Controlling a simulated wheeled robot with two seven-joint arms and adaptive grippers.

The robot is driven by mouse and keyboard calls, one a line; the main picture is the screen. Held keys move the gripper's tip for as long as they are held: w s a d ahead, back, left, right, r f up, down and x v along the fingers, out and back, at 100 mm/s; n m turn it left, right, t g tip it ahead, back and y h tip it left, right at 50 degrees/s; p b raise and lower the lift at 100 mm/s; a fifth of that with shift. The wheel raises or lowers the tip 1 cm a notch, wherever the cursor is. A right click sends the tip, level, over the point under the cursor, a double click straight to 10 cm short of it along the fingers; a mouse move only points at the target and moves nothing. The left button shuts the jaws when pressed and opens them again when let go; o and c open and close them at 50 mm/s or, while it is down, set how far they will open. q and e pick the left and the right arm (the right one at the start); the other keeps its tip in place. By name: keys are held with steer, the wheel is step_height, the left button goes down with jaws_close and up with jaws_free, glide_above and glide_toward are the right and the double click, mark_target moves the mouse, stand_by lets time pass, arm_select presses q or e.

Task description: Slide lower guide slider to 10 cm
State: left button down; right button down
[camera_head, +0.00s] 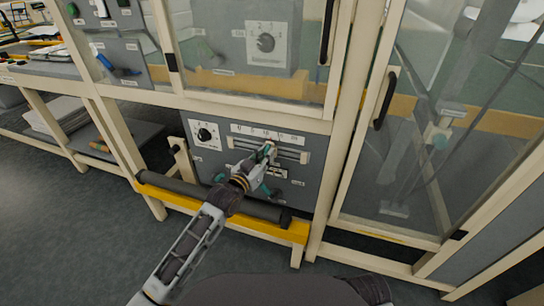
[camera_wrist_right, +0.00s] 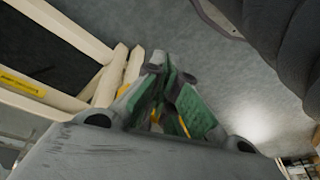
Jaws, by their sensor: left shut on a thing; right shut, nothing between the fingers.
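The grey lower panel (camera_head: 213,163) below the glass doors carries a pale horizontal guide rail (camera_head: 292,154) with a numbered white scale strip (camera_head: 290,137) above it. My left gripper (camera_head: 269,151) reaches up from below and is shut on the guide slider at the rail, around the middle of the scale. The fingers hide most of the slider, and the scale numbers are too small to read its exact position. My right gripper (camera_wrist_right: 170,97), with green finger pads, is shut and empty above the grey floor in the right wrist view.
A dark roll (camera_head: 215,200) lies along a yellow-edged front beam (camera_head: 285,232), under my left arm. A dial (camera_head: 204,135) is left of the rail. Glass doors with a black handle (camera_head: 385,100) stand at right. Open floor (camera_head: 70,215) lies at left.

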arm_select(q)
steer(key=shift+w+a, duration=0.2)
steer(key=shift+a, duration=0.55)
arm_select(e)
steer(key=shift+w+f, duration=0.25)
steer(key=shift+f, duration=0.05)
steer(key=shift+w, duration=0.1)
arm_select(q)
steer(key=c, duration=1.5)
jaws_free()
steer(key=shift+v, duration=6)
arm_select(e)
steer(key=shift+s, duration=0.2)
arm_select(q)
steer(key=shift+f, duration=0.1)
